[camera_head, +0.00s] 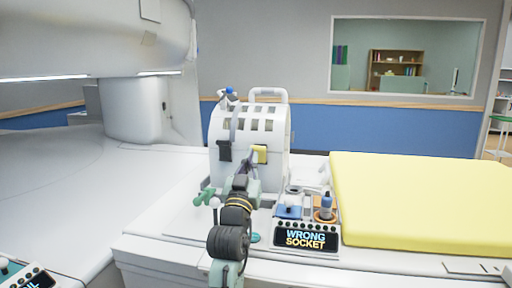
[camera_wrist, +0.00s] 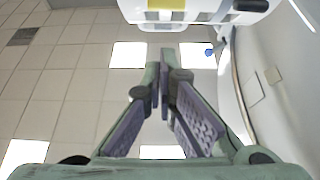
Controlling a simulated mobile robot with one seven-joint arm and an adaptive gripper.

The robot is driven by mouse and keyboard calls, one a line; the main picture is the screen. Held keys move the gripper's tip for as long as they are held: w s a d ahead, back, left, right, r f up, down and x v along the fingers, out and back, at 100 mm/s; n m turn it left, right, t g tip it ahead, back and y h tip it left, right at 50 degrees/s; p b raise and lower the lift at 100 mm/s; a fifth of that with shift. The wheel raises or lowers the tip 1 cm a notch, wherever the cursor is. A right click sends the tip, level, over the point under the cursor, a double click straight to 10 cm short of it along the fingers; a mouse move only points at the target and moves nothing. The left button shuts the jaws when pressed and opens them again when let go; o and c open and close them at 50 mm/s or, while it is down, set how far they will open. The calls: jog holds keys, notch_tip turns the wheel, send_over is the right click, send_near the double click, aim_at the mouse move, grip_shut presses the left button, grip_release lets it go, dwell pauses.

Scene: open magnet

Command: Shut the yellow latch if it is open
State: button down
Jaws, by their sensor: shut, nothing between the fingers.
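The yellow latch (camera_head: 260,154) is on the front face of the white domed unit (camera_head: 270,120), right of a black latch (camera_head: 225,151). In the wrist view the yellow latch (camera_wrist: 166,4) shows at the top edge, with the black latch (camera_wrist: 252,5) to its right. I cannot tell for sure whether the yellow latch is open or shut. My gripper (camera_head: 247,159) is just in front of the unit, close to the lower left of the yellow latch in the picture. In the wrist view my gripper (camera_wrist: 166,58) is shut and empty, its fingers apart from the latch.
A panel reading "WRONG SOCKET" (camera_head: 305,238) stands right of my arm, with a blue tray and an orange holder behind it. A green handle (camera_head: 203,197) is at the left. A yellow pad (camera_head: 420,200) lies at the right. A large white scanner (camera_head: 90,40) overhangs the left.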

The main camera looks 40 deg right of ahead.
aim_at(259, 155)
jog(key=w+d+p, duration=0.2)
jog(key=w+d, duration=0.2)
jog(key=d, duration=0.1)
jog(key=shift+w+r, duration=0.15)
jog(key=shift+w, duration=0.15)
